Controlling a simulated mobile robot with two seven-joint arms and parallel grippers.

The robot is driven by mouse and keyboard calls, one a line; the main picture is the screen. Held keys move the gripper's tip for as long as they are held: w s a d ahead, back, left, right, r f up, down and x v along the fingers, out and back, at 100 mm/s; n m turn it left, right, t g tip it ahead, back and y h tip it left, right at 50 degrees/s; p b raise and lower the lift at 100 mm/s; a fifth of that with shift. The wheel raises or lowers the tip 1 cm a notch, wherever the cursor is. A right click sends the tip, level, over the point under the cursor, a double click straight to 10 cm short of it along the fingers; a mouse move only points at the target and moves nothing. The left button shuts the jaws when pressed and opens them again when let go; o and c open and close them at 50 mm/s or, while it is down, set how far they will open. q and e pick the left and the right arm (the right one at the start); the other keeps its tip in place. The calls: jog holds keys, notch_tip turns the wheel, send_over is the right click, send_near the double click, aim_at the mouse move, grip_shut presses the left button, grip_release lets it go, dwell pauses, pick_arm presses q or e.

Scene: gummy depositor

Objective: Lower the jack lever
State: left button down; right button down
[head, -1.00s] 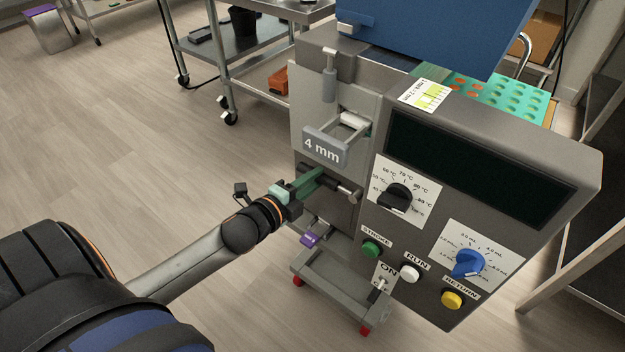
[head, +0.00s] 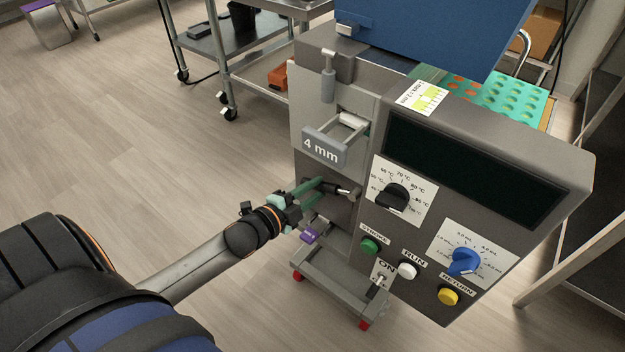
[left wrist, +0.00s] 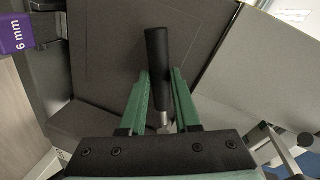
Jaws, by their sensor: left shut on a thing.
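The jack lever (head: 330,188) has a black handle on a metal rod and sticks out from the front of the grey depositor (head: 340,222), below the 4 mm block. It points towards my left arm and looks roughly level. My left gripper (head: 317,190) has green fingers and is shut on the black handle. In the left wrist view the handle (left wrist: 157,65) lies between the two green fingers, with part of the metal rod showing below it. The fingers hide part of the handle in the head view. My right gripper is not in view.
The grey 4 mm block (head: 324,151) juts out just above the lever. A purple 6 mm block (head: 309,236) sits below it. Dials and the green (head: 369,247), white and yellow buttons are to the right. The floor on the left is clear.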

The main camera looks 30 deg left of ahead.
pick_arm(q)
jog(key=d+f+n, duration=0.1)
jog(key=f+n, duration=0.1)
jog(key=d+f+n+h, duration=0.1)
jog(key=n, duration=0.1)
jog(key=shift+s+d+f+n, duration=0.1)
jog(key=shift+d+f+n, duration=0.25)
jog(key=shift+d+n, duration=0.05)
jog(key=d+n, duration=0.1)
jog(key=d+f+n+h, duration=0.1)
jog(key=n, duration=0.1)
jog(key=shift+d+f+t, duration=0.15)
jog(key=shift+d+t, duration=0.05)
jog(key=shift+t, duration=0.2)
jog(key=shift+s+d+f+n+t, duration=0.15)
jog(key=shift+d+n+t, duration=0.15)
jog(key=shift+d+n, duration=0.9)
jog(key=c, duration=1)
grip_release()
jog(key=o, duration=0.4)
jog(key=shift+a+f, duration=0.1)
jog(key=shift+f, duration=0.15)
jog(key=shift+s, duration=0.15)
jog(key=p+v, duration=0.1)
jog(key=v, duration=1.1)
jog(key=shift+s+a, duration=0.1)
jog(key=shift+a, duration=0.1)
